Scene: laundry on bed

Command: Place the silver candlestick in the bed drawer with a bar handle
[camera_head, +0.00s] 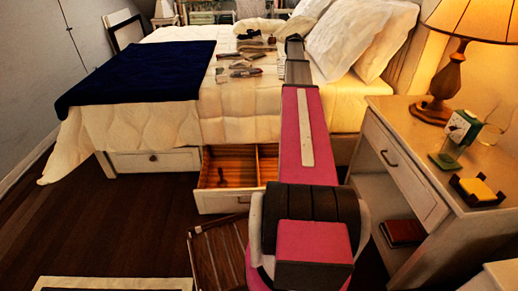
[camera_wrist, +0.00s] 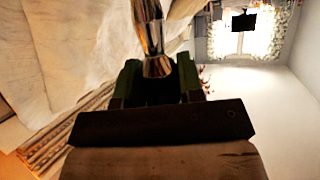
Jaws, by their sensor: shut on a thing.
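The silver candlestick (camera_wrist: 150,30) shows in the wrist view as a shiny, turned metal piece between my gripper's fingers. My gripper (camera_wrist: 156,82) is shut on it, and its far end runs out of the top of the picture. In the head view my arm reaches over the bed and the gripper end (camera_head: 294,42) is small near the pillows; I cannot make out the candlestick there. The bed drawer with a bar handle (camera_head: 222,203) is pulled open under the bed, left of my arm.
Another bed drawer (camera_head: 128,163) with a round knob is shut at the left. Several small items (camera_head: 243,70) lie on the bed by a dark blue blanket (camera_head: 140,75). A nightstand (camera_head: 385,118) with a lamp (camera_head: 447,80) stands right of my arm. Dark floor is clear at left.

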